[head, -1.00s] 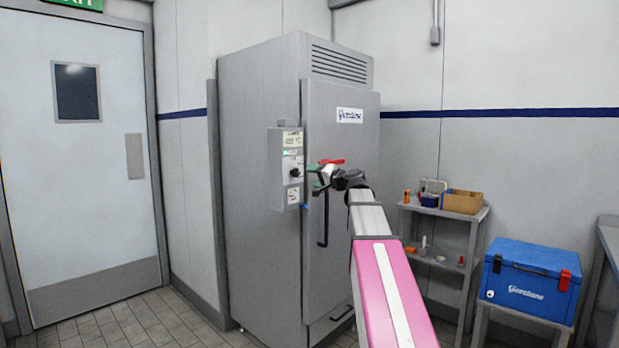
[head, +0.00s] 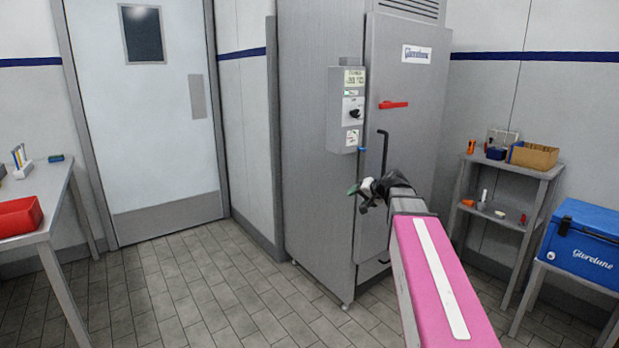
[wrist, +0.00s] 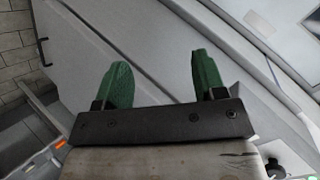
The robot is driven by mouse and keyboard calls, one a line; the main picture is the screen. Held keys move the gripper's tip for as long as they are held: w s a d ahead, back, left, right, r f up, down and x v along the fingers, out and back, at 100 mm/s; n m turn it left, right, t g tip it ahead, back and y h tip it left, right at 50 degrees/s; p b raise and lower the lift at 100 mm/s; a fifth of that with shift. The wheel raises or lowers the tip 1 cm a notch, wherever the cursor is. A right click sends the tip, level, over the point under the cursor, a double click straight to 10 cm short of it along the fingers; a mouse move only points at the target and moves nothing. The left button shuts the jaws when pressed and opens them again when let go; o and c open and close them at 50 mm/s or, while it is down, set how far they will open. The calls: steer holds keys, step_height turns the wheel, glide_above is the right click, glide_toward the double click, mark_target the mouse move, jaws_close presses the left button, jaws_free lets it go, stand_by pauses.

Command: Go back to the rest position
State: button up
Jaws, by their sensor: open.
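My gripper (head: 362,193) is at the end of my outstretched pink and grey arm, in front of the lower part of the tall grey cabinet (head: 318,150). In the wrist view its two green fingers (wrist: 157,82) stand wide apart with nothing between them. The grey cabinet surface (wrist: 150,40) shows beyond the fingers. The cabinet has a black vertical handle (head: 383,152), a red handle (head: 393,105) and a control box (head: 346,110) with a black knob. The cabinet door looks shut. I cannot tell the exact gap between gripper and cabinet.
A small shelf (head: 505,170) with a cardboard box stands right of the cabinet. A blue cooler (head: 585,238) sits on a stand at the far right. A table (head: 50,205) with a red bin (head: 18,216) is at the left. The tiled floor (head: 190,290) between is clear.

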steer(key=s+f+n+g+h, duration=0.1)
steer(key=s+f+g+h, duration=0.2)
steer(key=s+f, duration=0.8)
steer(key=s+f+n+g+h, duration=0.2)
steer(key=s+f+g+h, duration=0.2)
steer(key=s+f, duration=0.8)
step_height(320, 180, down, 6)
steer(key=shift+r+g, duration=0.1)
steer(key=shift+g, duration=0.6)
steer(key=shift+s, duration=0.1)
